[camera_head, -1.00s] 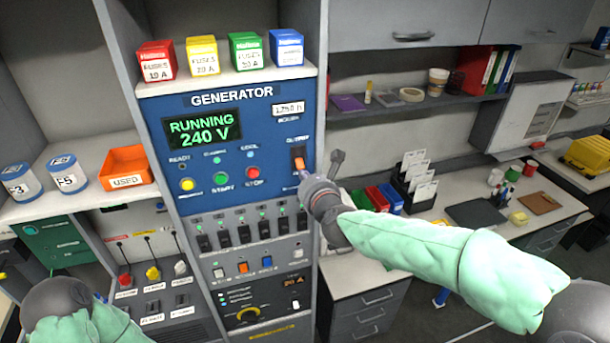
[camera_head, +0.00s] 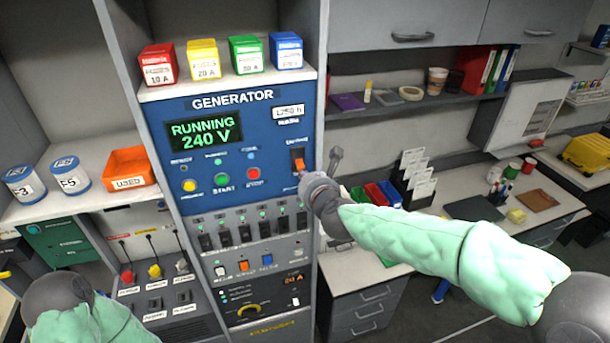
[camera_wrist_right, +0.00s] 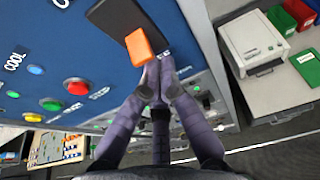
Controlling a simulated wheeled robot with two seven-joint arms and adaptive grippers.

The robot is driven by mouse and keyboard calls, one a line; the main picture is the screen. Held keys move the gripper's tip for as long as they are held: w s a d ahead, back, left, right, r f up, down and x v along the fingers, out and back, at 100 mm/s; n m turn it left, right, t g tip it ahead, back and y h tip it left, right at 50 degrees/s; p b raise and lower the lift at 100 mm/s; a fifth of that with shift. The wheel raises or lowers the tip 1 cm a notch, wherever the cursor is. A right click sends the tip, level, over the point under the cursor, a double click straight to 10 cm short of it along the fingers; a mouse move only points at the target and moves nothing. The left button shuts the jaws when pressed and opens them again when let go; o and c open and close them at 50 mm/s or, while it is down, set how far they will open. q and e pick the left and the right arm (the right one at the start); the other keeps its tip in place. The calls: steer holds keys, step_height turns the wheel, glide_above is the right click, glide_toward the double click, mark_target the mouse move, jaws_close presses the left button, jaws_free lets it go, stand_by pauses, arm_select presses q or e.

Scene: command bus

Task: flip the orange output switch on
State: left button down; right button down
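The orange output switch (camera_head: 298,158) sits on a dark plate at the right of the blue generator panel (camera_head: 265,130). It also shows in the right wrist view (camera_wrist_right: 139,47), where its orange rocker stands out from the black plate. My right gripper (camera_wrist_right: 155,78) has its fingertips together at the edge of the orange rocker, seemingly touching or very close to it. It holds nothing. In the head view the right gripper (camera_head: 304,178) is just below the switch, its fingers largely hidden by the wrist. My left arm is at the lower left; its fingers are not visible.
The display (camera_head: 204,132) reads RUNNING 240 V. Green start (camera_head: 222,179) and red stop (camera_head: 253,173) buttons are left of the switch. A row of black breakers (camera_head: 245,233) lies below. Fuse boxes (camera_head: 203,59) stand on the shelf above.

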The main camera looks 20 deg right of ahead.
mark_target(302, 163)
steer(key=shift+r, duration=0.25)
steer(key=shift+s+r, duration=0.25)
steer(key=shift+r, duration=0.25)
steer(key=shift+r+p, duration=0.4)
steer(key=shift+r, duration=0.4)
steer(key=shift+r, duration=0.1)
